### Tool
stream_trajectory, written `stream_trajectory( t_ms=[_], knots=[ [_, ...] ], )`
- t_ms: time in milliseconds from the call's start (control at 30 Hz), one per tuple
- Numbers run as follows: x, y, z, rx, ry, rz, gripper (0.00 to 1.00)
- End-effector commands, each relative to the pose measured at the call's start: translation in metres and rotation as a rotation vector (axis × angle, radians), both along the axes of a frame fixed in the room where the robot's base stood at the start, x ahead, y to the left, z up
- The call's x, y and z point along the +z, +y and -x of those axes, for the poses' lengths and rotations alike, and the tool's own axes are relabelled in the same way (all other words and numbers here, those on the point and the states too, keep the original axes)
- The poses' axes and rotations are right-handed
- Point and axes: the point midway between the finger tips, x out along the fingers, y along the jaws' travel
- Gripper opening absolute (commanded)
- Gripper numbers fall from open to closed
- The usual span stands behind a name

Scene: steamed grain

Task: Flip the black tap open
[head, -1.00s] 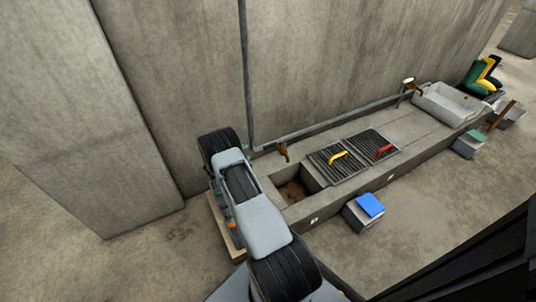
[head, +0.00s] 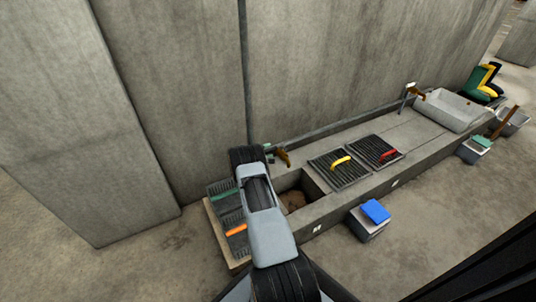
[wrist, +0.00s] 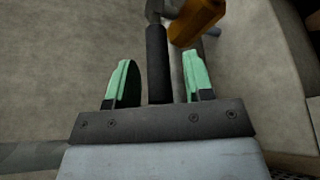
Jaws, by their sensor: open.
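The tap near my arm has a brass-orange body (head: 284,157) and stands by the wall pipe above the open basin. In the wrist view its brass body (wrist: 197,20) is at the top, and a black bar-shaped handle (wrist: 157,62) runs down from a grey joint. My gripper (wrist: 160,75) is open, with one green fingertip on each side of the black handle and visible gaps on both sides. Whether the handle lies fully at fingertip depth I cannot tell. In the head view my arm hides the handle and most of the gripper (head: 269,153).
Two dark grates with a yellow handle (head: 341,162) and a red handle (head: 389,154) lie right of the basin (head: 294,198). Crates (head: 232,232) stand left of my arm. The wall stands close behind.

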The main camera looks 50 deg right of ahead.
Motion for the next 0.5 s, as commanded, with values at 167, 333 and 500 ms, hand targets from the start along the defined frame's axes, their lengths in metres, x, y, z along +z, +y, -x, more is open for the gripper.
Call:
stream_trajectory(
  t_ms=[167, 333, 500],
  knots=[
    [-0.0016, -0.0072, 0.0000, 0.000, 0.000, 0.000, 0.47],
    [-0.0013, -0.0080, 0.0001, 0.000, 0.000, 0.000, 0.47],
    [-0.0013, -0.0077, 0.0000, 0.000, 0.000, 0.000, 0.42]
  ],
)
